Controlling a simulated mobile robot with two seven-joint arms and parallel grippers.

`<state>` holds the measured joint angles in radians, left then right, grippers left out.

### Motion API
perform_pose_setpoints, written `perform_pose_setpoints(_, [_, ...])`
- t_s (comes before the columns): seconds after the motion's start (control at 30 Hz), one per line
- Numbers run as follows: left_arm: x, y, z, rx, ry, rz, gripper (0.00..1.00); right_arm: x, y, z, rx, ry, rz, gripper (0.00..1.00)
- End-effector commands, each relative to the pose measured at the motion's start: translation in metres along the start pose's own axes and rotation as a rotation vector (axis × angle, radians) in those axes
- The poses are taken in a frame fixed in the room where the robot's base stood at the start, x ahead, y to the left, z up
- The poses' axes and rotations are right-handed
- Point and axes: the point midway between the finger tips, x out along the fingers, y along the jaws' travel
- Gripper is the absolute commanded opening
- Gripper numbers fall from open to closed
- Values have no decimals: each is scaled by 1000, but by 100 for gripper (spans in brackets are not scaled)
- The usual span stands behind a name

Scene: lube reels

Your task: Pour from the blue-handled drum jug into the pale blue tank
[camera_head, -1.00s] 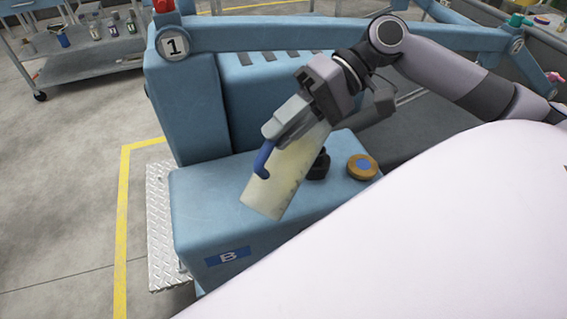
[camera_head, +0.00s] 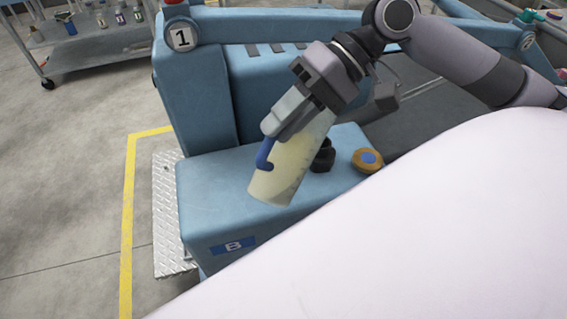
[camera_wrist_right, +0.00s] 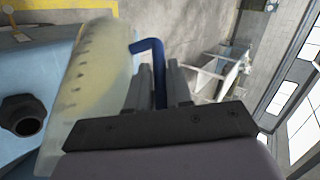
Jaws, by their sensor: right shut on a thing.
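My right gripper (camera_head: 284,122) is shut on the blue handle (camera_head: 265,152) of a translucent, yellowish drum jug (camera_head: 296,168). The jug is tilted and appears to hang over the top of the pale blue tank (camera_head: 215,196), which bears a "B" label. The tank's black filler neck (camera_head: 323,157) is open, just right of the jug in the head view. In the right wrist view, the jug (camera_wrist_right: 92,88) with its marks stands beside the fingers (camera_wrist_right: 160,88), and the neck (camera_wrist_right: 22,116) is at left. The jug's mouth is hard to make out. My left gripper is not in view.
A brown cap with a blue centre (camera_head: 367,160) lies on the tank top, right of the neck. A blue frame post marked "1" (camera_head: 195,90) rises behind. A cart with bottles (camera_head: 100,45) stands far left. Floor at left is clear.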

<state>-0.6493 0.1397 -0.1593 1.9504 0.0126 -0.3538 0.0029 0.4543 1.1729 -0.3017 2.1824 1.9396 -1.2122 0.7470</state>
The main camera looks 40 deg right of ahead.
Motion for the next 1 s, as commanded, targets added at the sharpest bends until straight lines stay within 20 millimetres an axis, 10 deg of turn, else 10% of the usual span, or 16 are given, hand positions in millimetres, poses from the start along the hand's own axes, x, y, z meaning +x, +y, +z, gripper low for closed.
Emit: perform_pose_setpoints(1.0, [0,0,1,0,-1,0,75,0,-31,6,-153,80,364,0])
